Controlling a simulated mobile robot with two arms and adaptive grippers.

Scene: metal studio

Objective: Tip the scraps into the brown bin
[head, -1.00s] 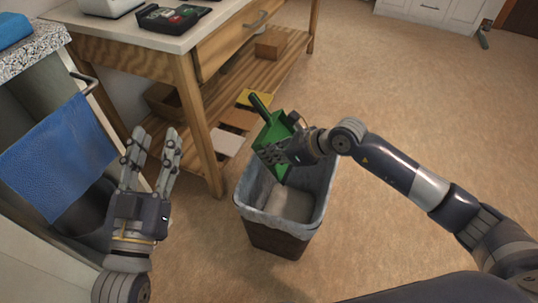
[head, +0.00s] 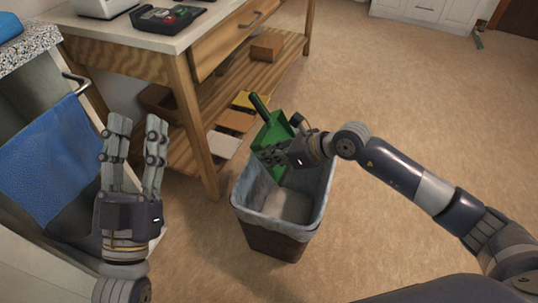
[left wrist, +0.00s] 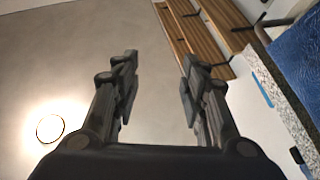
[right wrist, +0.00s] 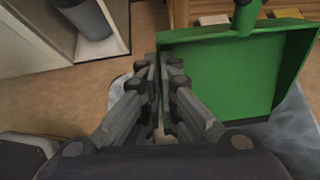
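The green dustpan (head: 276,134) is tilted over the brown bin (head: 272,241), its handle up and its wide end down at the bin's mouth. My right gripper (head: 268,155) is shut on the dustpan's side wall. In the right wrist view the fingers (right wrist: 160,95) close on that wall, and the visible inside of the dustpan (right wrist: 230,75) looks bare. I see no scraps; the bin's lower inside is partly hidden. The bin has a pale grey liner (head: 250,193). My left gripper (head: 137,122) is open and empty, left of the bin; its spread fingers (left wrist: 155,75) show in the left wrist view.
A wooden workbench (head: 190,95) with a lower shelf stands behind the bin; a small wooden box (head: 267,46) is on the shelf. A blue towel (head: 55,160) hangs at the left cabinet near my left gripper. The floor right of the bin is clear.

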